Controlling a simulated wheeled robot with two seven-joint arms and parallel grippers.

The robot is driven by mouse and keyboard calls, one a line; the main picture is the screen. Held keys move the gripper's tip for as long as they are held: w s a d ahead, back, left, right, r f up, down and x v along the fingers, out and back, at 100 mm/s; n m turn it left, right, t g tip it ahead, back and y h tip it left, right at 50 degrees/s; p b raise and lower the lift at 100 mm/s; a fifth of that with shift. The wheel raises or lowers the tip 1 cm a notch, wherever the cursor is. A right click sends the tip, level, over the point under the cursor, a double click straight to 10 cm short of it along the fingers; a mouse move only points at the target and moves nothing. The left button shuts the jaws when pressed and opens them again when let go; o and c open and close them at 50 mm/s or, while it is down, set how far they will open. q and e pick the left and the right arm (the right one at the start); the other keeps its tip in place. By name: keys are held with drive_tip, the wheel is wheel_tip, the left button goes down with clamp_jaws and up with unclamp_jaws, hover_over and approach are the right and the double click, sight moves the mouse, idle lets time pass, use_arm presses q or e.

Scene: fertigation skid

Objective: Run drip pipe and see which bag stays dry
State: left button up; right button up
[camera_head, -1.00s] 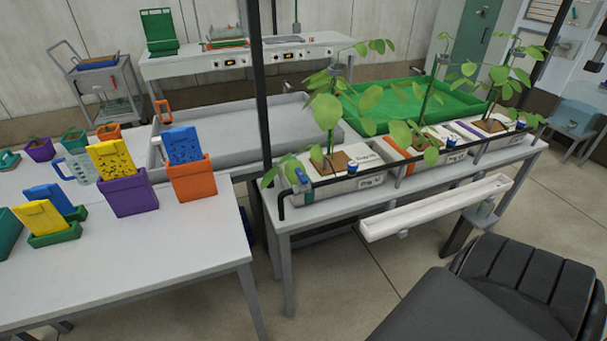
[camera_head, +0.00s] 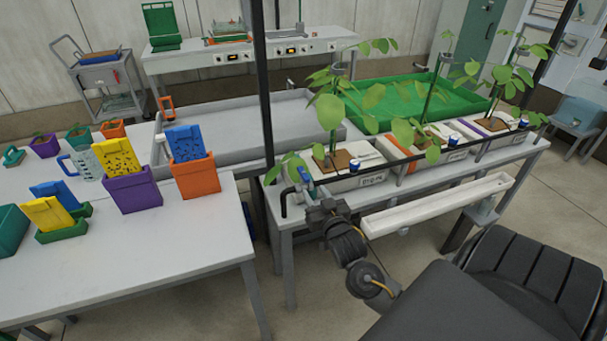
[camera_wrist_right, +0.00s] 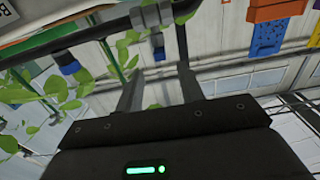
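The black drip pipe (camera_head: 410,157) runs along the front of three white grow bags: left (camera_head: 345,184), middle (camera_head: 428,163) and right (camera_head: 505,143). Each bag holds a leafy plant. A blue valve handle (camera_head: 304,174) stands at the pipe's left end. Small blue pieces sit along the pipe. My right gripper (camera_head: 318,204) is just below and beside the pipe's left end. In the right wrist view its two fingers (camera_wrist_right: 159,84) are apart with nothing held between them; the pipe (camera_wrist_right: 110,30) crosses beyond them. Contact cannot be told. My left gripper is out of view.
A white gutter (camera_head: 437,205) runs along the bench front below the bags. A green tray (camera_head: 420,90) lies behind them. The left table (camera_head: 150,260) carries coloured pots and yellow and blue perforated pieces. A grey basin (camera_head: 225,125) stands behind it.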

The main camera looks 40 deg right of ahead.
sight(300, 168)
drive_tip(key=p+x, duration=0.1)
drive_tip(key=x, duration=0.9)
drive_tip(key=shift+c, duration=0.2)
clamp_jaws()
